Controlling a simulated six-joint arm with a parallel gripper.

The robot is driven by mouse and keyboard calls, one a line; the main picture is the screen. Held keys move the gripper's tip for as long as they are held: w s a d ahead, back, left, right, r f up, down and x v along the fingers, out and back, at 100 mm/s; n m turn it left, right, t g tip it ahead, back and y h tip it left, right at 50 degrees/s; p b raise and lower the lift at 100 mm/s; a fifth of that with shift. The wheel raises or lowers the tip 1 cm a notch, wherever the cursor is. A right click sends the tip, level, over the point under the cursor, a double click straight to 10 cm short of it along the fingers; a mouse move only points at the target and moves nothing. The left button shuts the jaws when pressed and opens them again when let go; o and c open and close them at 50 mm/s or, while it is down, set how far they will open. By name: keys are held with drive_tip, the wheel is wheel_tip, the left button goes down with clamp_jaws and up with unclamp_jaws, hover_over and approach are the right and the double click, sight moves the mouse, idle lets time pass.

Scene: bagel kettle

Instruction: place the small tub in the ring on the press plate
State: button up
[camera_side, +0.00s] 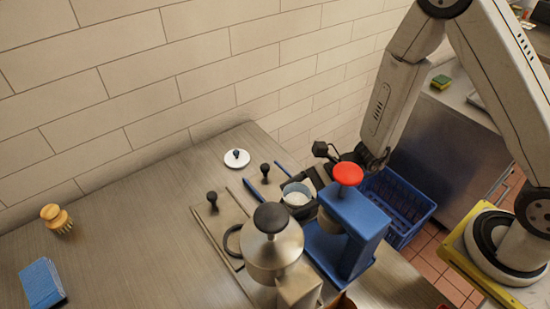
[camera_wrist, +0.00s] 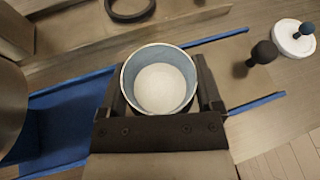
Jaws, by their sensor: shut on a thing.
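The small tub (camera_side: 296,196) is blue-grey, round and open-topped, with white contents. It also shows in the wrist view (camera_wrist: 160,80), where my gripper (camera_wrist: 160,95) has a dark finger on either side of it. My gripper (camera_side: 308,187) is shut on the tub and holds it roughly upright over the blue-edged station; its height above the surface is hard to tell. The black ring (camera_side: 232,241) lies on the flat plate (camera_side: 206,219) to the left of the tub, partly hidden by the metal press. It also shows at the top edge of the wrist view (camera_wrist: 130,8).
A metal press (camera_side: 273,250) with a black knob and a blue press (camera_side: 345,222) with a red knob stand close in front. Black-knobbed posts (camera_side: 212,198) rise near the plates. A white lid (camera_side: 237,158) lies behind. The counter's left is mostly clear.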

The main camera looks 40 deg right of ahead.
drive_tip(key=shift+f, duration=0.15)
drive_tip(key=o, duration=1.1)
drive_tip(key=shift+o, duration=0.2)
drive_tip(key=shift+r, duration=0.2)
drive_tip(key=shift+d+r, duration=0.1)
drive_tip(key=shift+d, duration=0.1)
drive_tip(key=v, duration=1.1)
drive_tip(key=shift+s+d, duration=0.15)
drive_tip(key=shift+d, duration=0.1)
drive_tip(key=shift+s+r, duration=0.1)
